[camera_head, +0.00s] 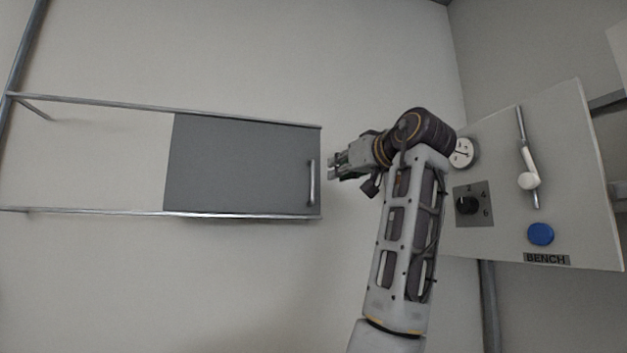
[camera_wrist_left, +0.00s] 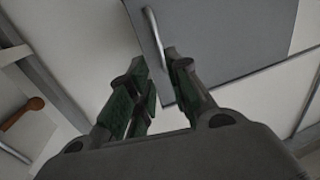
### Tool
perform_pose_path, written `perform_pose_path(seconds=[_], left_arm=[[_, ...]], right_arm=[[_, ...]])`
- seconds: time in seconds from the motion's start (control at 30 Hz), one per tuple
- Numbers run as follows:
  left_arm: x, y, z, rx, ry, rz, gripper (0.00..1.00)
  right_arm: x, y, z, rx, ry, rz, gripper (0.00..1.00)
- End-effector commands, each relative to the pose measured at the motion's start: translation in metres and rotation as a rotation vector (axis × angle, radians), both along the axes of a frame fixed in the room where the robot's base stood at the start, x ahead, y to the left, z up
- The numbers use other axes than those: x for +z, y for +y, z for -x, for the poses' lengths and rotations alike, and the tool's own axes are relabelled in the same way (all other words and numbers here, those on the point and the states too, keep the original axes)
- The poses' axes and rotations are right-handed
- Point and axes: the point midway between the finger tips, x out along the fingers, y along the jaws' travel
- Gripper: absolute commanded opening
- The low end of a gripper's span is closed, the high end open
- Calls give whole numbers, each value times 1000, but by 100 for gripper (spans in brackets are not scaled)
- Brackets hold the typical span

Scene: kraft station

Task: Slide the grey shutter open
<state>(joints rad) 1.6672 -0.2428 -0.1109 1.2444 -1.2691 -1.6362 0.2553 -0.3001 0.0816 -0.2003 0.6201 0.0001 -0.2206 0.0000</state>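The grey shutter (camera_head: 235,165) is a flat panel between two horizontal metal rails, at their right end in the head view. Its upright silver bar handle (camera_head: 312,183) is near its right edge. My left gripper (camera_head: 332,166) is just right of the handle, pointing left at it, with a small gap between. In the left wrist view the fingers (camera_wrist_left: 158,68) are apart with nothing held. There the handle (camera_wrist_left: 155,32) shows just ahead of the fingertips, and the shutter (camera_wrist_left: 215,35) fills the top. My right gripper is not in view.
The rails (camera_head: 85,101) run on left past the shutter over bare wall. At right a pale panel (camera_head: 575,180) carries a dial (camera_head: 466,204), a blue button (camera_head: 541,234) and a white lever (camera_head: 528,180).

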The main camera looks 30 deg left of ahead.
Motion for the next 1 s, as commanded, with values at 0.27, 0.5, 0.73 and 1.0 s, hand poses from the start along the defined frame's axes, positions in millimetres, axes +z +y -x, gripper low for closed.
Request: perform_pose_path(seconds=[0.27,0.5,0.73,1.0], left_arm=[[0,0,0,-1,-4,0,19],[1,5,-3,-1,-3,-2,19],[1,23,-13,1,-3,-1,19],[2,53,-30,0,-2,-1,19]], right_arm=[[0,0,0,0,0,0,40],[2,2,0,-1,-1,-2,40],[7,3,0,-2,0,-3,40],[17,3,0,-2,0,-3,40]])
